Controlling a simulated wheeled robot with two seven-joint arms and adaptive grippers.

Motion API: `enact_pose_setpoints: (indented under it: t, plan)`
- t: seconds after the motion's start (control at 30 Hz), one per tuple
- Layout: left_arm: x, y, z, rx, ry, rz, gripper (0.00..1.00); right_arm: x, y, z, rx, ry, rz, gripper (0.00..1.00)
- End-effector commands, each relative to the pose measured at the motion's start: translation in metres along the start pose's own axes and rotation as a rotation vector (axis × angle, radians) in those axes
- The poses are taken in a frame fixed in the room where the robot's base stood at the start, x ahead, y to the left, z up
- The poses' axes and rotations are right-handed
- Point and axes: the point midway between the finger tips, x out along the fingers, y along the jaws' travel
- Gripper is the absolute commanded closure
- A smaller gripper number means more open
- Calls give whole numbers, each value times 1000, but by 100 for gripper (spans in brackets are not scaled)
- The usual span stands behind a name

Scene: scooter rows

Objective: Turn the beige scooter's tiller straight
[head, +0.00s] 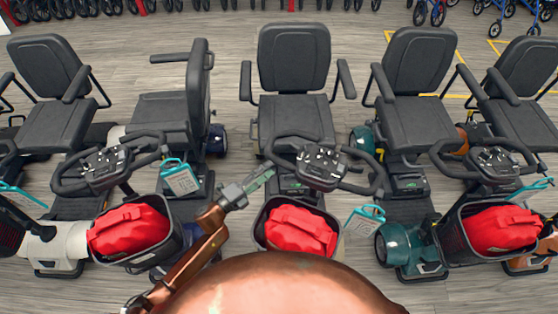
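The middle scooter, with seat (294,60), stands straight in front of me. A small beige-looking part (254,130) shows beside its seat; my body hides its front. Its black tiller (323,166) is turned: the left end of the bar sits higher in the picture than the right end. A black basket (262,240) holding a red bag (300,230) hangs below, shifted left. My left gripper (266,180) is just below-left of the bar's left part; contact and finger opening cannot be made out. My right gripper is not in view.
A cream-white scooter (62,244) stands at left, its tiller (105,166) angled too. A teal scooter (396,246) stands close at right, an orange one (545,238) beyond. A seat (196,85) at left is swivelled sideways. Teal-edged tags (364,218) hang nearby.

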Motion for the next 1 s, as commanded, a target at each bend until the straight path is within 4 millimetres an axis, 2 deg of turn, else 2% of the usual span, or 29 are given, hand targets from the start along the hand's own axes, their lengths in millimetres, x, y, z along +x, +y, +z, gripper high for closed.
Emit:
enact_pose_setpoints:
  t: [0.2,0.4,0.77,1.0]
  plan:
    - [36,0,1,-3,-1,-1,61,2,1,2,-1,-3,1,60]
    - [59,1,2,-4,-4,1,61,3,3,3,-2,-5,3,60]
    - [66,1,1,-5,-4,2,61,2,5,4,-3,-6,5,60]
    - [65,1,2,-5,-4,2,76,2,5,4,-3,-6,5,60]
